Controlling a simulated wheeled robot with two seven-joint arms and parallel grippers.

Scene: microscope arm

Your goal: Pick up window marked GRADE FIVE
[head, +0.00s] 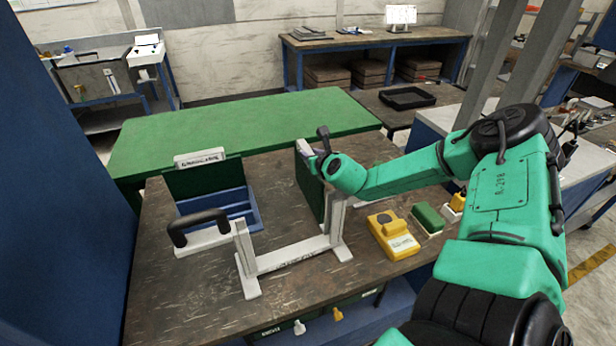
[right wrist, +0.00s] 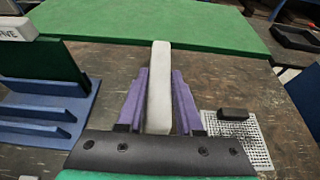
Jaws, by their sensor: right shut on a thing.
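My right gripper (head: 311,150) is shut on the white top bar (right wrist: 160,90) of a dark green panel (head: 310,185), which hangs upright over the right end of the white frame. In the right wrist view the purple fingers of the gripper (right wrist: 159,78) press the bar from both sides. Any lettering on this bar is hidden. Another dark green panel (head: 205,180) stands in a blue slotted rack (head: 240,208). Its white label bar (head: 200,157) is too small to read in the head view; in the right wrist view the label (right wrist: 15,30) is cut off and ends in "IVE". My left gripper is not in view.
A yellow block (head: 392,238) and a green block (head: 427,217) sit at right. A green surface (head: 250,122) lies behind. A mesh pad (right wrist: 250,150) is right of the gripper.

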